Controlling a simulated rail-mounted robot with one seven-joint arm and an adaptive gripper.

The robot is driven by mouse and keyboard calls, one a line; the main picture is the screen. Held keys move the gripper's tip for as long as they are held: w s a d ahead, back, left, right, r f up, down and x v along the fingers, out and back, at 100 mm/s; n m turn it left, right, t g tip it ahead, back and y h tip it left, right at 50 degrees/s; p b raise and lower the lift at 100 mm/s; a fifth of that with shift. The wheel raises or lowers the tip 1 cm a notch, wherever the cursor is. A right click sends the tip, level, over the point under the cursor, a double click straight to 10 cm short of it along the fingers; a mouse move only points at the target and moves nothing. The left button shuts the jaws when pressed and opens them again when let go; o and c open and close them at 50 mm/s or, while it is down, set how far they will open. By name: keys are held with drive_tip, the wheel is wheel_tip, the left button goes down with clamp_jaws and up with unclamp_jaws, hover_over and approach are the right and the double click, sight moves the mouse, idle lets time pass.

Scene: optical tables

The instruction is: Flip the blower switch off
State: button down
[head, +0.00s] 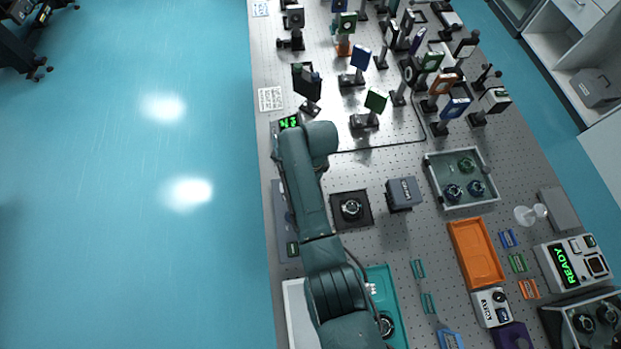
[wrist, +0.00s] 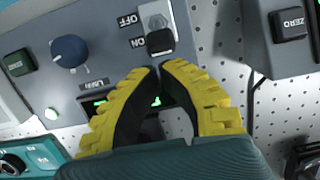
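The blower switch (wrist: 160,38) is a toggle with a black tip on a grey panel (wrist: 105,22) in the wrist view. OFF and ON labels stand beside it, upside down in this view. The black tip lies on the ON side. My gripper (wrist: 160,68) has yellow fingers with dark inner pads. Its fingertips are together just below the black tip in the picture, with nothing seen between them. I cannot tell whether they touch the switch. The fingers partly cover a green-lit display. In the head view my arm hides the gripper and the switch.
A blue knob (wrist: 69,51) and a dark green button (wrist: 19,62) share the panel. A grey unit with a ZERO button (wrist: 289,23) is at right, across perforated tabletop. The head view shows optics (head: 375,100), an orange tray (head: 475,252) and a grey tray (head: 432,182).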

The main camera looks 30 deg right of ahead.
drive_tip(key=shift+w+a+r+g+h+p, duration=0.1)
drive_tip(key=shift+a+r+g+h+p, duration=0.2)
drive_tip(key=shift+h, duration=0.35)
drive_tip(key=shift+w+a+r+g+h+p, duration=0.15)
drive_tip(key=shift+r+g+h+p, duration=0.1)
drive_tip(key=shift+h, duration=0.4)
drive_tip(key=shift+a+r, duration=0.15)
drive_tip(key=shift+r, duration=0.05)
drive_tip(key=shift+w+a+r+p, duration=0.25)
drive_tip(key=shift+a+r+p, duration=0.2)
drive_tip(key=shift+a, duration=0.25)
drive_tip(key=shift+w+a, duration=0.2)
drive_tip(key=shift+a, duration=0.35)
drive_tip(key=shift+r, duration=0.1)
drive_tip(key=shift+r+p, duration=0.8)
drive_tip(key=shift+p, duration=0.1)
drive_tip(key=shift+d, duration=0.1)
